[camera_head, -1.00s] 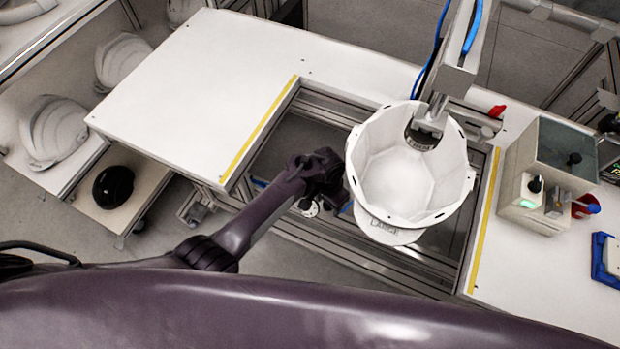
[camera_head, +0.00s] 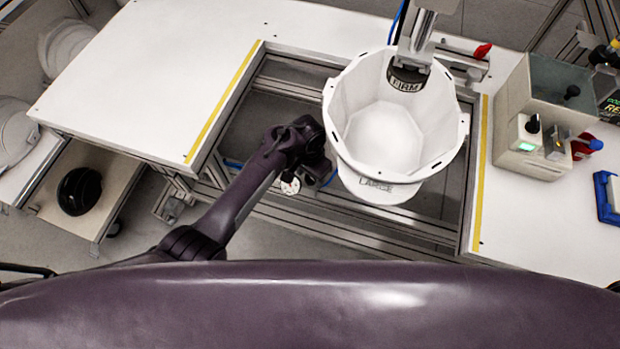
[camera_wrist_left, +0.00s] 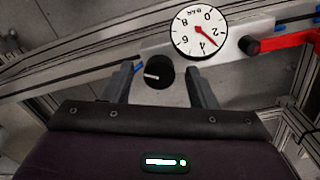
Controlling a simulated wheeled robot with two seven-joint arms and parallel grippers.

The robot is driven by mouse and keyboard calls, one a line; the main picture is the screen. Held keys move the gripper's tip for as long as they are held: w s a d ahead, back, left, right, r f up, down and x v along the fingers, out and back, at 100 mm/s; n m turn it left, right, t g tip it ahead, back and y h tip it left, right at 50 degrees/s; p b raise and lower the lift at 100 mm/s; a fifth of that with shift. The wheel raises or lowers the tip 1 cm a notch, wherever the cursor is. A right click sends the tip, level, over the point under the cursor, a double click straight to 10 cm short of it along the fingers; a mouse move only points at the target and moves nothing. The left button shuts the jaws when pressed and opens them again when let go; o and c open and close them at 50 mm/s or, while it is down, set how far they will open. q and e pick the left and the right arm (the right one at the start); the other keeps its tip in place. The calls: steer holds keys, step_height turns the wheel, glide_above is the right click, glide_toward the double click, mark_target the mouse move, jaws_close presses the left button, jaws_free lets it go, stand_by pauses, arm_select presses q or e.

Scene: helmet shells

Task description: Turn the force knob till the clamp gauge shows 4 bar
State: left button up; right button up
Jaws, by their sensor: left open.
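The clamp gauge (camera_wrist_left: 200,33) is a white dial marked BAR, upside down in the left wrist view. Its red needle points between 2 and 4. The black force knob (camera_wrist_left: 159,72) has a white mark pointing left. My left gripper (camera_wrist_left: 158,78) is open, one finger on each side of the knob with gaps; I cannot tell how deep the fingers reach. In the head view my left gripper (camera_head: 314,150) is left of the white shell, close to the small gauge (camera_head: 290,185); the knob is hidden there. My right gripper is not in view.
A white helmet shell (camera_head: 350,125) marked LARGE sits in the frame opening under a clamp (camera_head: 408,75) marked FIRM. A red lever (camera_wrist_left: 290,40) lies right of the gauge. A control box (camera_head: 530,130) stands on the right. The left tabletop (camera_head: 170,75) is clear.

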arm_select(q)
steer(key=shift+f, duration=0.1)
steer(key=shift+c, duration=0.9)
steer(key=c, duration=0.8)
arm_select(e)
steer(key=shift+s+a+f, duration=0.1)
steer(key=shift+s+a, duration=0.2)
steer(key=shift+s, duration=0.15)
